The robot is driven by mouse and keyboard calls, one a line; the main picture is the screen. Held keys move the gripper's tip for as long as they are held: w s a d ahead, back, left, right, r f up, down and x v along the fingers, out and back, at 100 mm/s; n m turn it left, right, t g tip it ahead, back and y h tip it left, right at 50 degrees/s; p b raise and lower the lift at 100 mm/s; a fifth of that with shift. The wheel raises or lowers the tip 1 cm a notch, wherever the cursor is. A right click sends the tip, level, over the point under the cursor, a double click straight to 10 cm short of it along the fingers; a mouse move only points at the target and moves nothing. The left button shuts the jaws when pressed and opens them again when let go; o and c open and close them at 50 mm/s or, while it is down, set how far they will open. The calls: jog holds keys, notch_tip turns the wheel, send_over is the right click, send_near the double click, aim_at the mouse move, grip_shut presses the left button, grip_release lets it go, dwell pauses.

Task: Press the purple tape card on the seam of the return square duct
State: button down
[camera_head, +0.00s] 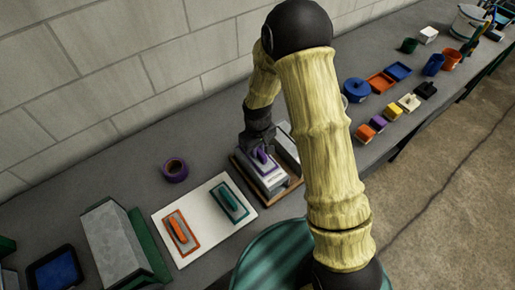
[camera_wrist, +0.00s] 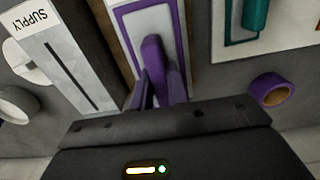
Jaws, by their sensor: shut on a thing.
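My gripper (camera_head: 261,150) is shut on the upright purple handle of the purple tape card (camera_head: 265,160). In the wrist view the card (camera_wrist: 127,28) is a pale plate with a purple border, and its handle (camera_wrist: 153,55) stands between my fingers (camera_wrist: 160,92). The card is over a pale grey block (camera_head: 268,183) on a brown wooden board (camera_head: 287,194). I cannot tell whether it touches the block. The block's seam and any return label are hidden. Beside it is a grey duct piece marked SUPPLY (camera_wrist: 62,50), with a dark slot along it.
A white board (camera_head: 201,243) holds an orange card (camera_head: 181,232) and a teal card (camera_head: 229,202). A purple tape roll (camera_head: 174,170) lies behind it. A grey duct (camera_head: 113,247) with green sides stands at the left. Several coloured blocks and trays (camera_head: 381,82) stand at the right.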

jog(key=shift+s+f+b, duration=0.1)
jog(key=shift+f+b, duration=0.3)
jog(key=shift+f, duration=0.1)
dwell(1.8)
jog(key=shift+r, duration=0.1)
jog(key=shift+r+p, duration=2.95)
jog(key=shift+r, duration=1.1)
